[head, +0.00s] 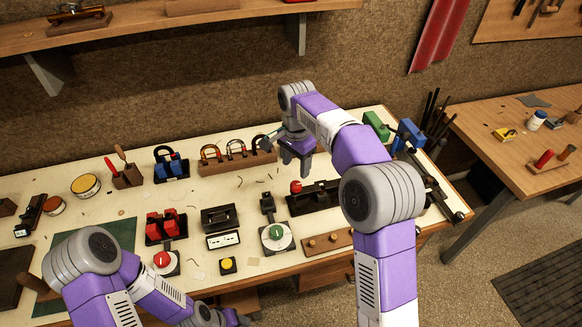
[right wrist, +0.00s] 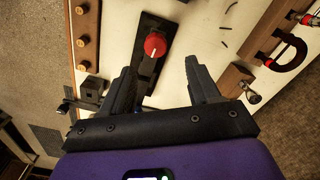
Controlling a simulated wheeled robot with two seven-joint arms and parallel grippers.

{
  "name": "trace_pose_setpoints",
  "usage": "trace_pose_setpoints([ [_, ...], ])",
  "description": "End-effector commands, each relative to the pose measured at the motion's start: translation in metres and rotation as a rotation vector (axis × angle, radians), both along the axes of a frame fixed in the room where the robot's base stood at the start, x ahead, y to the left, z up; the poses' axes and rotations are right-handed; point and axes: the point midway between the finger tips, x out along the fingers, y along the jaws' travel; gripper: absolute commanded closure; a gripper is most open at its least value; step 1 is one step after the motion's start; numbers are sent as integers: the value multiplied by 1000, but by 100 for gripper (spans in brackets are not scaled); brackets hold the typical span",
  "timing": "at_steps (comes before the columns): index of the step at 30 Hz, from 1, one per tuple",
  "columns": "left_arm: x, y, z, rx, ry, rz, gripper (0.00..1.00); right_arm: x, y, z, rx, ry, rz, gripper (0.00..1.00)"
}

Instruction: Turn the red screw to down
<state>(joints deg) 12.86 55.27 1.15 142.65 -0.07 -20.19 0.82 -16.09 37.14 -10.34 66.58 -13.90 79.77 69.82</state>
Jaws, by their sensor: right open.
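A round red screw head (head: 296,187) sits at the left end of a long black fixture (head: 322,196) on the bench. In the right wrist view the red head (right wrist: 155,44) carries a pale pointer line. My right gripper (head: 287,160) is over the bench just behind the red head in the head view. In the right wrist view my right gripper (right wrist: 158,68) is open and empty, and the red head shows just beyond the gap between its fingertips, apart from both.
A second red knob (head: 162,259) and a green knob (head: 277,232) stand on white plates in front. A wooden block with horseshoe-shaped clamps (head: 237,160) is behind my right gripper. A wooden strip with several pegs (head: 328,241) lies in front of the black fixture.

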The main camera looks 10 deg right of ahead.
Motion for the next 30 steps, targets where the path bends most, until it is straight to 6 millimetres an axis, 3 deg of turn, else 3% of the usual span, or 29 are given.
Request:
trace_pose_setpoints([
  [12,-1,0,-19,0,1,1,43,-1,0,-62,1,3,0,39],
  [25,-1,0,-20,0,1,0,43,-1,0,-72,1,1,1,39],
  [30,-1,0,-20,0,1,0,43,-1,0,-72,1,1,1,65],
])
